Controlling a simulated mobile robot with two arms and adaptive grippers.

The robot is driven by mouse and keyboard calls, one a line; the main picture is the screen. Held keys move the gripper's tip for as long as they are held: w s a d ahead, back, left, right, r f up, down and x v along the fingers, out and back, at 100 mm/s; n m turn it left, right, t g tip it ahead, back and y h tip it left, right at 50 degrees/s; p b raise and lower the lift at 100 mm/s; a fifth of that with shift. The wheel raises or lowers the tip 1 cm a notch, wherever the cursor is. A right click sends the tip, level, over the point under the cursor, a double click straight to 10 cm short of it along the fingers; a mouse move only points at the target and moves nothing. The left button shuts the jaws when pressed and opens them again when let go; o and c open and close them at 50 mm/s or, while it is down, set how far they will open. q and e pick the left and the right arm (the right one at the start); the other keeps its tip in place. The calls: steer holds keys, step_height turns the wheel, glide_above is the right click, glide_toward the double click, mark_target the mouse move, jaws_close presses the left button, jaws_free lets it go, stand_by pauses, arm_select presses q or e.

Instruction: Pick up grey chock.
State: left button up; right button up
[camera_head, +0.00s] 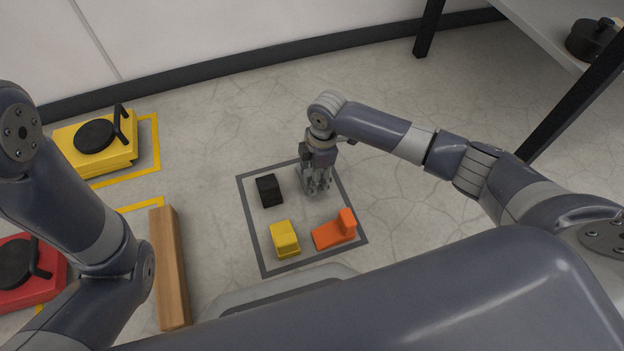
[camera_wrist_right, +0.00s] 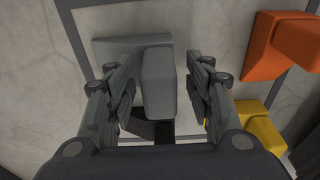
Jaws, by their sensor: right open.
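The grey chock (camera_wrist_right: 158,80) is in the right wrist view, a raised block with a flatter base, between the two open fingers of my right gripper (camera_wrist_right: 163,88). A gap shows on each side of it, wider on the right. In the head view the right gripper (camera_head: 318,188) points down over the chock at the upper right of a grey-outlined square and hides most of it; a bit of the grey chock (camera_head: 301,180) shows beside the fingers. My left arm is at the left edge of the head view, but its gripper is out of frame.
In the square are a black chock (camera_head: 269,190), a yellow chock (camera_head: 284,239) and an orange chock (camera_head: 336,231). A wooden beam (camera_head: 170,268) lies to the left. Yellow (camera_head: 96,142) and red (camera_head: 30,275) devices stand further left. A shelf (camera_head: 550,28) is at upper right.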

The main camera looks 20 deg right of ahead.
jaws_close()
steer(key=shift+r, duration=0.1)
